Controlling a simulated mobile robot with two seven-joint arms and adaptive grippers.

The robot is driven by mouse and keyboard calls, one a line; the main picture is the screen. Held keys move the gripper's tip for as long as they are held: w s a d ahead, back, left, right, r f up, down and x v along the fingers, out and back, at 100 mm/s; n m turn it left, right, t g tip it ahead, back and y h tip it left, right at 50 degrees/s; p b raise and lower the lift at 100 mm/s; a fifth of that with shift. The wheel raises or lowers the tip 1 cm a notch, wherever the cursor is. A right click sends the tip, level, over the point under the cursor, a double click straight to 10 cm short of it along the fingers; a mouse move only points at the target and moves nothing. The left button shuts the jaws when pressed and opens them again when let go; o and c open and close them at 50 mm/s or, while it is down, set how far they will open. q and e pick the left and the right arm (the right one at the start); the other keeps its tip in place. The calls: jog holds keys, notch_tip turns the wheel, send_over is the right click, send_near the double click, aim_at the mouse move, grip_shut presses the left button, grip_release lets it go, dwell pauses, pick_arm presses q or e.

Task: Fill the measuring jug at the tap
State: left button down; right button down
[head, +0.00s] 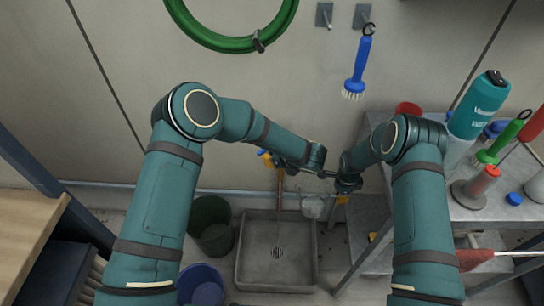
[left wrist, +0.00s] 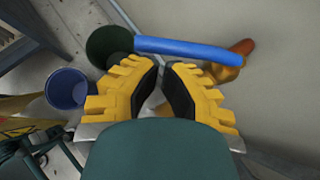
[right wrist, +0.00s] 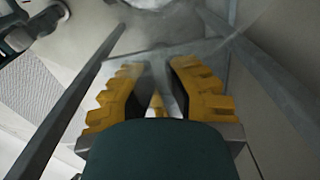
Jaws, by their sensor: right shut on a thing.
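The brass tap (head: 280,186) comes off the wall pipe above the sink; its body also shows in the left wrist view (left wrist: 226,72). Its blue lever (left wrist: 185,47) lies across just beyond my left fingertips. The clear measuring jug (head: 313,207) is right of the tap spout, over the sink's right side. My right gripper (head: 342,194) is shut on it. The water level in the jug is too small to tell.
The grey sink (head: 243,272) is below the tap. A dark green bucket (head: 212,238) and a blue bucket (head: 203,290) stand left of it. A metal shelf (head: 440,222) with brushes and a teal bottle (head: 478,105) is at right. A wooden bench (head: 25,215) is at left.

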pick_arm(q)
jog(key=shift+w+a+m+t+h, duration=0.1)
jog(key=shift+a+m+t+h, duration=0.2)
jog(key=shift+a+m+h, duration=0.1)
jog(key=w+a+m+t+h, duration=0.1)
jog(key=m, duration=0.1)
jog(key=a+m+t+h, duration=0.1)
jog(key=m+h, duration=0.1)
jog(key=shift+w+a, duration=0.35)
jog(key=shift+w, duration=0.05)
jog(key=shift+w+a+m+t+h, duration=0.15)
jog(key=shift+w+a+m+h, duration=0.25)
jog(key=shift+w+m+h, duration=0.5)
jog(key=shift+w+a+m+t+h, duration=0.15)
jog(key=shift+w+a+m+h, duration=0.3)
jog(key=shift+m+h, duration=0.75)
jog(key=shift+w+d+m, duration=0.1)
jog(key=shift+m, duration=0.2)
